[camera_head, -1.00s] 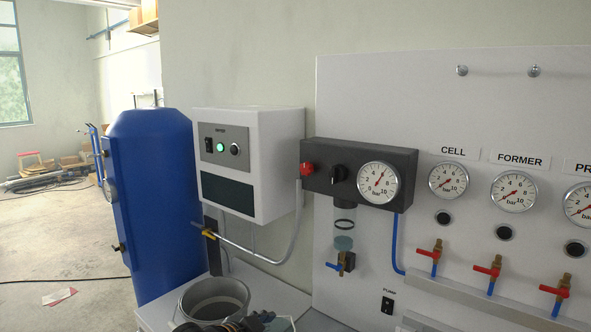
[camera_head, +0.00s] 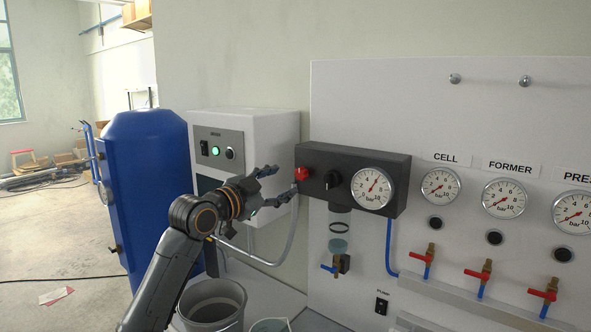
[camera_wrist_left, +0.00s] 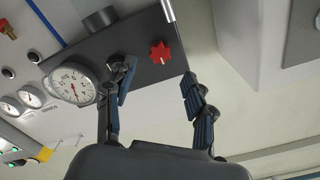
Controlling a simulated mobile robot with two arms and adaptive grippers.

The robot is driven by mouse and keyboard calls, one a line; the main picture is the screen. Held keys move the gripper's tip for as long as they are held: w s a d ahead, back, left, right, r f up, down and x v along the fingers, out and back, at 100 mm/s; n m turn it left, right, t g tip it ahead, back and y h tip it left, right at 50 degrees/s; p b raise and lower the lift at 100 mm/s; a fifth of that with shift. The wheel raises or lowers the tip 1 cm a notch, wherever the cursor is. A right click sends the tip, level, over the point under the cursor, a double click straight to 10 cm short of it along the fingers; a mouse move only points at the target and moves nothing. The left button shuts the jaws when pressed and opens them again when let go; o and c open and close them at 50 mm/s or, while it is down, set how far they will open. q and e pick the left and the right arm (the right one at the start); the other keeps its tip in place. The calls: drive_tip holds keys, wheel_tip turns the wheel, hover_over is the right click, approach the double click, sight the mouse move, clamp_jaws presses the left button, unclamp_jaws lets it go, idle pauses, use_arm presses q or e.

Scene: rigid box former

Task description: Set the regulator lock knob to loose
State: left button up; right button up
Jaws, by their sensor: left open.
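The black regulator block (camera_head: 403,190) is mounted on the white panel. At its left end is a red knob (camera_head: 302,174); right of that are a black knob (camera_head: 332,180) and a large bar gauge (camera_head: 372,188). Which knob is the lock is not labelled. My left gripper (camera_head: 283,183) is open and empty, just left of the red knob. In the left wrist view, the red star-shaped knob (camera_wrist_left: 160,52) shows beyond and between the open fingers (camera_wrist_left: 158,79). The black knob (camera_wrist_left: 117,66) is partly hidden behind one finger there. No contact is clear. My right gripper is not seen.
A white dryer box (camera_head: 262,133) stands behind and left of my gripper, next to a blue tank (camera_head: 150,190). A grey pipe (camera_head: 287,240) runs below the gripper. A bucket (camera_head: 212,303) stands below. Red-handled valves (camera_head: 478,274) line the panel's right.

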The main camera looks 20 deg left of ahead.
sight(299, 175)
use_arm(q)
drive_tip(key=p+x, duration=0.1)
drive_tip(key=x, duration=0.3)
drive_tip(key=shift+w+d+r, duration=0.15)
drive_tip(key=shift+w, duration=0.15)
drive_tip(key=shift+p+x, duration=0.5)
drive_tip(key=shift+x, duration=0.4)
clamp_jaws()
